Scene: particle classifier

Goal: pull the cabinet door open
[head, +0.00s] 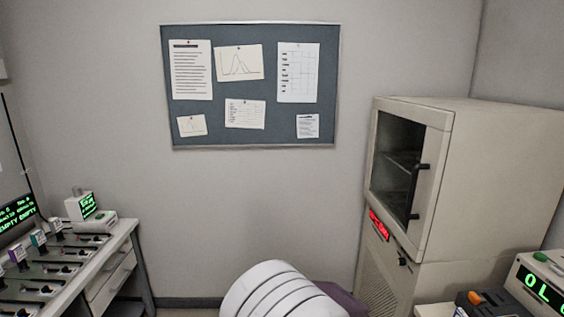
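The beige cabinet (480,170) stands at the right against the back wall. Its door (396,165) has a dark glass window with shelves behind it, and it looks shut. A black vertical bar handle (415,191) is on the door's right side. A red lit display (379,224) and a small black knob or latch (404,261) sit below the door. Neither of my grippers shows in the head view. A white ribbed rounded part, which may be mine, shows at the bottom middle, apart from the cabinet in the picture.
A bench (105,262) with drawers and several small devices is at the left. A counter at the lower right holds a box with a green display (540,287) and a dark device with an orange button (484,300). A pinboard (255,135) hangs on the back wall.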

